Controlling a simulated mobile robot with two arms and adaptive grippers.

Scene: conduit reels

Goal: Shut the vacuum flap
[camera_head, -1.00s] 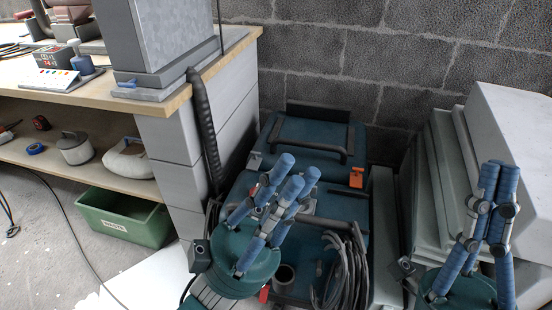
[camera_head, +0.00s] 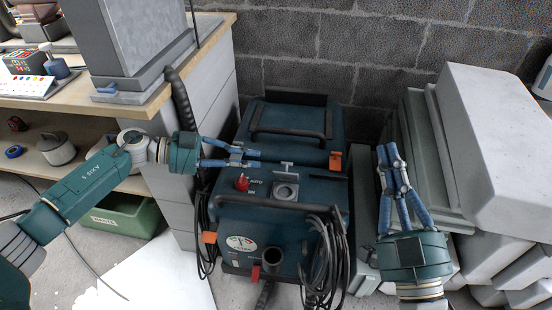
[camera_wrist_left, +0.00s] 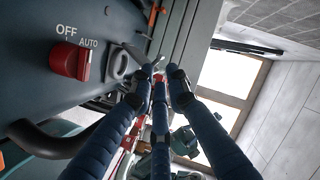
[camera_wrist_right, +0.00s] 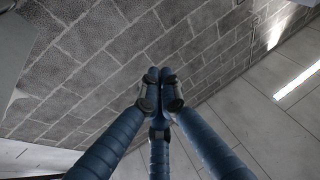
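The vacuum (camera_head: 262,215) is a dark teal box on the floor below the wall. A grey square socket (camera_head: 286,191) with a round centre sits on its top. A thin pale T-shaped piece (camera_head: 287,165) stands up behind the socket; it looks like the flap seen edge-on, raised. The socket also shows in the left wrist view (camera_wrist_left: 118,65). My left gripper (camera_head: 261,159) is slightly open and empty, its fingers pointing right, a little left of the raised piece. Contact cannot be told. My right gripper (camera_head: 385,150) is shut and empty, pointing up, right of the vacuum.
A red OFF/AUTO knob (camera_head: 242,182) sits left of the socket. A black handle (camera_head: 290,132), a coiled cable (camera_head: 328,262) and a hose port (camera_head: 271,257) are on the vacuum. A workbench (camera_head: 150,105) stands left; pale blocks (camera_head: 500,150) stack up right.

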